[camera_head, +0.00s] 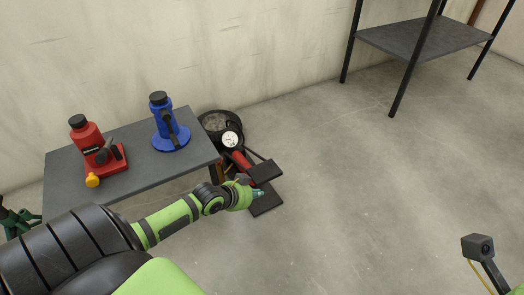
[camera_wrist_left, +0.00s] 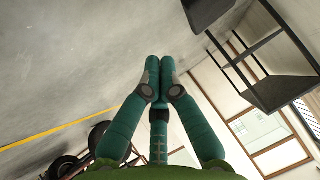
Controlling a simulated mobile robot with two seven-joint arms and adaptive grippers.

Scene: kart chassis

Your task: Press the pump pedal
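The foot pump stands on the floor just right of the low table. It has a white round gauge (camera_head: 230,139), a red cylinder (camera_head: 240,160), a raised black pedal (camera_head: 265,171) and a black foot plate (camera_head: 267,205) on the floor. My left gripper (camera_head: 260,193) is beside the pump, between pedal and foot plate in the picture. I cannot tell whether it touches either. In the left wrist view its teal fingers (camera_wrist_left: 159,72) are closed together with nothing between them. A dark block (camera_wrist_left: 206,10) at the top edge there is cut off and unclear. My right gripper is out of view.
The grey table (camera_head: 150,174) holds a red bottle jack (camera_head: 88,140) and a blue one (camera_head: 168,125). A dark round container (camera_head: 215,120) sits behind the pump. A black-framed shelf (camera_head: 420,38) stands at the back right. The floor right of the pump is clear.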

